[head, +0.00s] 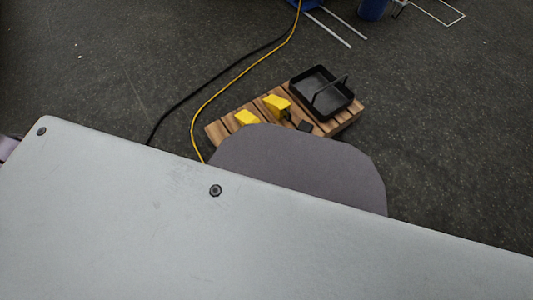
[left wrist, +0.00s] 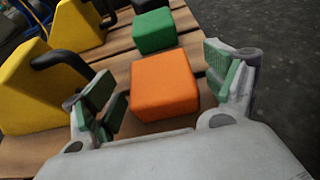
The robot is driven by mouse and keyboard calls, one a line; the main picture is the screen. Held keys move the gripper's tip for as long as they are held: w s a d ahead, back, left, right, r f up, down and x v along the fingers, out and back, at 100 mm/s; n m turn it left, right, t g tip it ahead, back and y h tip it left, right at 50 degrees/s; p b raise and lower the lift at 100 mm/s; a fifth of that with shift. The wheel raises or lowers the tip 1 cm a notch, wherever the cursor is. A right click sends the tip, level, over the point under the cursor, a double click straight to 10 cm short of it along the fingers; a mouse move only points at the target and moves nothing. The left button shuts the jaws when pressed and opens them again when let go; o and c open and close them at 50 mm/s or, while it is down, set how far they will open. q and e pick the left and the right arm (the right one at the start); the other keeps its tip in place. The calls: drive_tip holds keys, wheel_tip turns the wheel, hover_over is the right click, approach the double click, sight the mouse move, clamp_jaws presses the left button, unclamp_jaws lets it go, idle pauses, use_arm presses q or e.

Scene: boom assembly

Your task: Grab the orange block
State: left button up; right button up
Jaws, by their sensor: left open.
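An orange block (left wrist: 164,86) sits on a wooden slatted surface (left wrist: 118,72) in the left wrist view. My left gripper (left wrist: 160,92) is open, with one green-padded finger to the left of the block and the other to its right. The right finger looks apart from the block; I cannot tell whether the left one touches it. The block is not visible in the head view, where a large grey panel and a darker rounded shape cover the near side. My right gripper is in neither view.
A green block (left wrist: 154,31) lies just beyond the orange one. Yellow pieces (left wrist: 38,92) with black handles stand at the left. In the head view, a black tray (head: 321,92) sits on the wooden pallet (head: 217,131). A yellow cable (head: 231,84) and a black cable run across the dark floor.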

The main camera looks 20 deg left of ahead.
sight(264, 153)
use_arm(q)
drive_tip(key=shift+c, duration=0.3)
drive_tip(key=c, duration=0.9)
drive_tip(key=shift+c, duration=1.4)
drive_tip(key=shift+r, duration=0.15)
drive_tip(key=shift+r+p, duration=0.5)
drive_tip(key=shift+r, duration=0.15)
drive_tip(key=shift+r+p, duration=0.5)
drive_tip(key=shift+r, duration=0.2)
drive_tip(key=shift+r+p, duration=2.05)
drive_tip(key=shift+r, duration=1.45)
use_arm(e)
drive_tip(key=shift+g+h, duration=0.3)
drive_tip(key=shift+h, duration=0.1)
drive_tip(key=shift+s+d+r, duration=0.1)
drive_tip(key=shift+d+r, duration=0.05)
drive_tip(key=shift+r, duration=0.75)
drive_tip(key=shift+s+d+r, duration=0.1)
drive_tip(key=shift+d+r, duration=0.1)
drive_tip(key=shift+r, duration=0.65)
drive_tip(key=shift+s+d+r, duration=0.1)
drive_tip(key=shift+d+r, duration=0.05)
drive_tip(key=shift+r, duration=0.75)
